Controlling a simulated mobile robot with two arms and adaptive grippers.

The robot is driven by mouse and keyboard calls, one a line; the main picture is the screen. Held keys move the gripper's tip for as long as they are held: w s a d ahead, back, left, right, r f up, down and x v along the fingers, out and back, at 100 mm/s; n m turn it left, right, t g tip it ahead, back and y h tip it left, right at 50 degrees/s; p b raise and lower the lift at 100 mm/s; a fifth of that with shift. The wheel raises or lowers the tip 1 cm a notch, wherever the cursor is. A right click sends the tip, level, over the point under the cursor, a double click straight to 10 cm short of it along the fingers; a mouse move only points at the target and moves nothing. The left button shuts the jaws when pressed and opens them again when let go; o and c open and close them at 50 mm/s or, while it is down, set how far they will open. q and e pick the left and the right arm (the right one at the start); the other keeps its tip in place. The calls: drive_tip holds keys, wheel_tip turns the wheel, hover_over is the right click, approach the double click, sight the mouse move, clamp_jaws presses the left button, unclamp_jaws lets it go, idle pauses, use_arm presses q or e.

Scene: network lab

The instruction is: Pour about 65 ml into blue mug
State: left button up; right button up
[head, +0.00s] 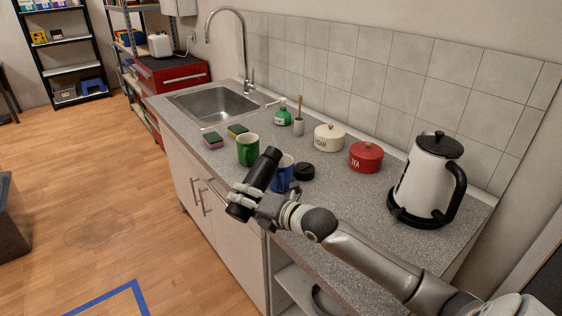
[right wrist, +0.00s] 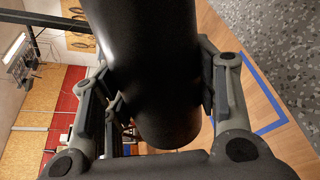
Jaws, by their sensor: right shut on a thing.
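The blue mug (head: 282,176) stands upright on the counter, partly hidden behind my right gripper and what it holds. My right gripper (head: 258,190) is shut around a black cylindrical bottle (head: 264,168). The bottle is tilted, its upper end leaning right and close to the blue mug's rim in the head view. The bottle (right wrist: 150,60) fills the middle of the right wrist view between the two fingers. I cannot see its opening or any liquid. A round black lid (head: 304,171) lies on the counter right of the blue mug. My left gripper is not in view.
A green mug (head: 248,150) stands close left of the blue mug. Behind are a sugar pot (head: 329,137), a red tea pot (head: 366,156) and a green soap bottle (head: 283,116). A kettle (head: 430,180) stands right; the sink (head: 215,104) is left.

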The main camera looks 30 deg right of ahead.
sight(259, 175)
drive_tip(key=shift+w+d+f+n+b, duration=0.25)
drive_tip(key=shift+d+n+b, duration=0.1)
drive_tip(key=shift+n+b, duration=0.25)
drive_tip(key=shift+w+d+r+n+t+h, duration=0.1)
drive_tip(key=shift+w+d+n+t+h, duration=0.3)
drive_tip(key=shift+n, duration=0.3)
drive_tip(key=shift+w+d+n+t+b, duration=0.15)
drive_tip(key=shift+d+n+b, duration=0.25)
drive_tip(key=shift+n, duration=0.1)
drive_tip(key=shift+w+d+n+t+b, duration=0.1)
drive_tip(key=shift+d+n+t+b, duration=0.05)
drive_tip(key=shift+d+n+b, duration=0.3)
drive_tip(key=n, duration=0.1)
drive_tip(key=n+b, duration=0.2)
drive_tip(key=shift+w+d+t+h, duration=0.25)
drive_tip(key=shift+d+t+h, duration=0.1)
drive_tip(key=shift+t+h, duration=0.05)
drive_tip(key=shift+w+d+f+n+b, duration=0.25)
drive_tip(key=shift+d+n+b, duration=0.2)
drive_tip(key=shift+n+b, duration=0.35)
wheel_tip(259, 175, up, 2)
drive_tip(key=shift+d+n+p, duration=0.15)
drive_tip(key=shift+n+p, duration=0.1)
drive_tip(key=shift+p, duration=0.45)
drive_tip(key=shift+w+d+r+n+t+p, duration=0.15)
drive_tip(key=shift+r+n+t+p, duration=0.15)
drive_tip(key=shift+r, duration=0.35)
drive_tip(key=shift+w+d+r+n+t+p, duration=0.15)
drive_tip(key=shift+r+n+t+p, duration=0.1)
drive_tip(key=shift+r+n, duration=0.25)
